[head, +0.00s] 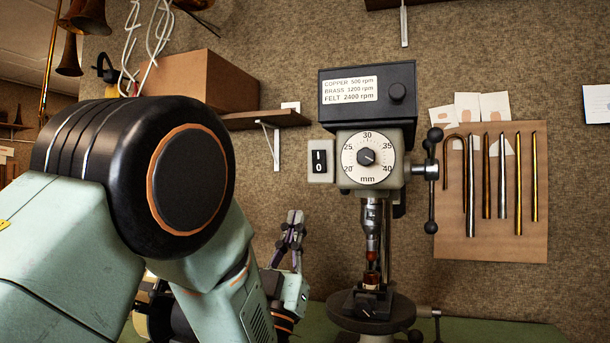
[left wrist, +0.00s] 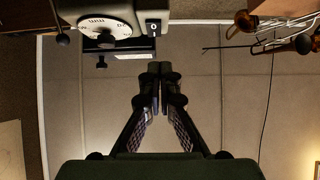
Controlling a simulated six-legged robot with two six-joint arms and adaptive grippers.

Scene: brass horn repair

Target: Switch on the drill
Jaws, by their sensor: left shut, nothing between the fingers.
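The drill (head: 353,112) is a bench drill press with a dark head, a speed label and a round dial marked in mm. Its switch (head: 319,161), a small grey box with a black rocker marked I and O, sticks out on the left of the dial. My left gripper (head: 293,218) is below and slightly left of the switch, fingers pointing up, shut and empty, apart from it. In the left wrist view, which looks upside down, the left gripper (left wrist: 160,76) is shut, with the switch (left wrist: 153,22) beyond its tips. My right gripper is out of view.
A wooden shelf (head: 262,121) with a cardboard box (head: 201,76) is left of the drill. The feed handle (head: 433,170) and a board (head: 490,238) with several metal tubes are on the right. The green bench (head: 490,332) lies below.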

